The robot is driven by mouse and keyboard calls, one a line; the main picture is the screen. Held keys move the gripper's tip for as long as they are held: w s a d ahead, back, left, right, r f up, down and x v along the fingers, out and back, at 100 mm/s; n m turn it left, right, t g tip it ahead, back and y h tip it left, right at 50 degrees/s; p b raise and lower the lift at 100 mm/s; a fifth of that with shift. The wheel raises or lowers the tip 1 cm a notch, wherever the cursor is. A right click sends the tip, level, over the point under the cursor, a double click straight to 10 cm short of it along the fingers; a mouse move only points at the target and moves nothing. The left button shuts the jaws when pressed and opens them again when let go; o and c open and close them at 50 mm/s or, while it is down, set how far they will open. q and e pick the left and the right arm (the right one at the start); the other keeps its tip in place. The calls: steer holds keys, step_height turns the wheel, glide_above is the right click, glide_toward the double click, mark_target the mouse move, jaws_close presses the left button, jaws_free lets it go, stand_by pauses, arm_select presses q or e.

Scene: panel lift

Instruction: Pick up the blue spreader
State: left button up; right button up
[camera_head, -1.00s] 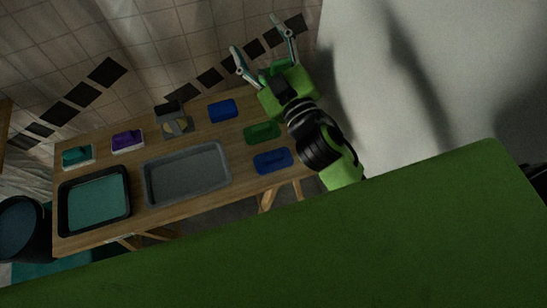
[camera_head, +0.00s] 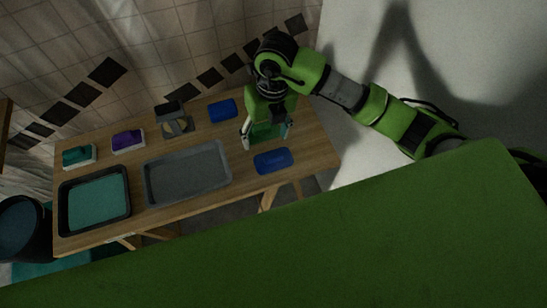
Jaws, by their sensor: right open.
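Two blue items lie on the wooden table (camera_head: 312,150). One blue item (camera_head: 272,160) is near the front right edge, with a raised darker part on it. The other blue item (camera_head: 222,109) is near the back edge. I cannot tell for certain which is the spreader. My right gripper (camera_head: 265,139) points down over the table between them, open, just behind the front blue item and apart from it. A green item (camera_head: 264,131) shows between its fingers, partly hidden. My left gripper is not in view.
A grey tray (camera_head: 147,186) and a black-rimmed tray with teal inside (camera_head: 64,216) stand left on the table. A teal block (camera_head: 78,155), a purple block (camera_head: 127,140) and a grey tool (camera_head: 174,121) line the back. The table's right end is clear.

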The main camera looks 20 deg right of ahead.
steer(key=d+h, duration=0.1)
steer(key=d, duration=0.2)
steer(key=p, duration=0.1)
glide_above(273, 155)
steer(key=f, duration=0.7)
steer(key=shift+d+f, duration=0.3)
steer(key=shift+f, duration=0.05)
steer(key=shift+a+f+p, duration=0.15)
steer(key=shift+f+p, duration=0.3)
steer(key=shift+f, duration=1.05)
steer(key=shift+a+f+p, duration=0.1)
steer(key=shift+f+p, duration=0.3)
steer(key=shift+f, duration=1.05)
steer(key=c, duration=1.2)
